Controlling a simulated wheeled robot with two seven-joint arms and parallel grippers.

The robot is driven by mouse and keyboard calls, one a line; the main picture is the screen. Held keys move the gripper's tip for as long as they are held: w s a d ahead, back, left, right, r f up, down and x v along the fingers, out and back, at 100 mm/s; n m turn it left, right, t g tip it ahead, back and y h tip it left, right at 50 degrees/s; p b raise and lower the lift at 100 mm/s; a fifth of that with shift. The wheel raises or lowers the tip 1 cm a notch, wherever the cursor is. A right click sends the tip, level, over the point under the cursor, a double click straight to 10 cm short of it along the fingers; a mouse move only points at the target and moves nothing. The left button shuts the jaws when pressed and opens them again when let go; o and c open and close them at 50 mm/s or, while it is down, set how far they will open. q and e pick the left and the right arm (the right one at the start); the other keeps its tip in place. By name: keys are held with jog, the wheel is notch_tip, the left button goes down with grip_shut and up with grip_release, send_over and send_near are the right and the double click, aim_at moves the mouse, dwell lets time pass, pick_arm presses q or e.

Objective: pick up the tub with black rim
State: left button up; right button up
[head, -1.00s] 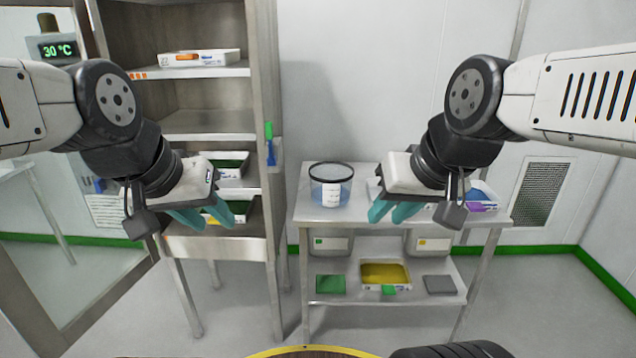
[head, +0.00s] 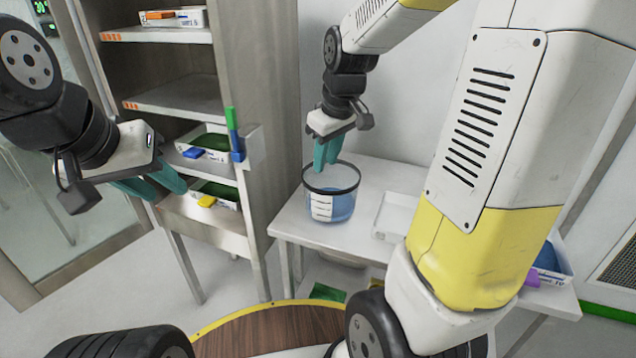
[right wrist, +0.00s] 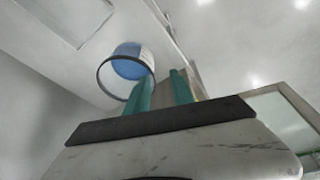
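The clear tub with black rim (head: 345,206) stands upright on the white table, with blue contents and a white label. It also shows in the right wrist view (right wrist: 128,66), beyond and left of the fingers. My right gripper (head: 327,157) is over the tub's far rim, fingers pointing down. In the right wrist view its teal fingers (right wrist: 161,92) are apart, and the left finger overlaps the rim. I cannot tell whether they touch or straddle the wall. My left gripper (head: 153,184) is open and empty in front of the shelf unit, well left of the tub.
A pale tray (head: 393,214) sits close right of the tub on the table (head: 290,222). A box with blue contents (head: 552,262) is at the table's right, partly behind my right arm. The shelf unit (head: 277,130) with several trays stands left of the table.

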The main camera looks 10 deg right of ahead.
aim_at(321, 220)
jog(key=w+f+n, duration=0.1)
jog(key=w+f, duration=0.2)
jog(key=f, duration=0.4)
jog(key=w+f+n+g+h, duration=0.1)
jog(key=w+f+n, duration=0.1)
jog(key=f, duration=0.6)
jog(key=w+d+f+n+g, duration=0.1)
jog(key=w+f, duration=0.2)
jog(key=f, duration=0.4)
jog(key=shift+w+f+n, duration=0.35)
jog(key=shift+w+n, duration=0.05)
grip_shut()
jog(key=shift+r, duration=0.1)
